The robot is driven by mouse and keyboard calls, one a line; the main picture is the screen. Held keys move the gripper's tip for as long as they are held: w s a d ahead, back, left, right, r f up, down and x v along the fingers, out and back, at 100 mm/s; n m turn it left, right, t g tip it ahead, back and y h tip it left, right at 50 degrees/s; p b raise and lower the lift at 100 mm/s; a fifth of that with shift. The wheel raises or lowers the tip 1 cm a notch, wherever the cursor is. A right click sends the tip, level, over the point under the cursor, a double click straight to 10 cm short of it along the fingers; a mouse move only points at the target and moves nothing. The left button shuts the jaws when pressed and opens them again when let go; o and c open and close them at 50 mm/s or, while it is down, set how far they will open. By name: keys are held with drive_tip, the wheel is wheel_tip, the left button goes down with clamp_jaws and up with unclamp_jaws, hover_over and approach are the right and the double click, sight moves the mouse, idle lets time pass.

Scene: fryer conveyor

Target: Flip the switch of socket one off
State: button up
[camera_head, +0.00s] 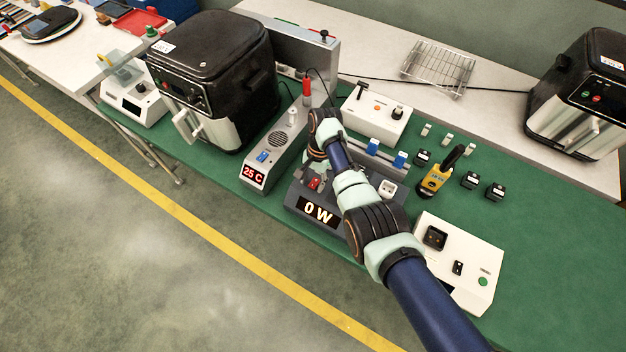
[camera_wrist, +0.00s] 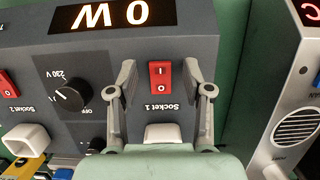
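The socket 1 switch (camera_wrist: 161,76) is a small red rocker marked I and 0 on the dark grey power unit (camera_wrist: 215,22). Its label "Socket 1" shows upside down beside it in the wrist view. I cannot tell which side of the rocker is pressed in. My gripper (camera_wrist: 162,84) is open and empty, with one finger on each side of the switch. Whether the fingertips touch the panel is unclear. In the head view the unit's display (camera_head: 318,212) reads 0 W, and my arm hides part of the unit.
A black dial (camera_wrist: 71,96) and the socket 2 red switch (camera_wrist: 7,84) are on the same panel. A white socket (camera_wrist: 162,133) lies close by the fingers. A grey device showing 25 C (camera_head: 254,176) stands at left, and a white box (camera_head: 462,262) at right.

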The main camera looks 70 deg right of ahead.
drive_tip(key=v, duration=1.2)
drive_tip(key=w+a+n+t+h, duration=0.4)
drive_tip(key=w+a+n, duration=0.4)
drive_tip(key=w+a, duration=0.75)
drive_tip(key=a+r+n+t, duration=0.3)
drive_tip(key=a+r+n, duration=0.2)
drive_tip(key=a, duration=0.9)
drive_tip(key=s+a+r+n+t+y, duration=0.1)
drive_tip(key=s+a+r+n+t, duration=0.3)
drive_tip(key=a, duration=0.3)
drive_tip(key=s+a+r+n+t, duration=0.1)
drive_tip(key=s+a+r+n, duration=0.25)
drive_tip(key=a+r, duration=0.35)
wheel_tip(320, 180, up, 21)
drive_tip(key=p, duration=2.1)
drive_tip(key=shift+s+a+f+m, duration=0.15)
drive_tip(key=shift+s+f+m, duration=0.1)
drive_tip(key=shift+m, duration=0.2)
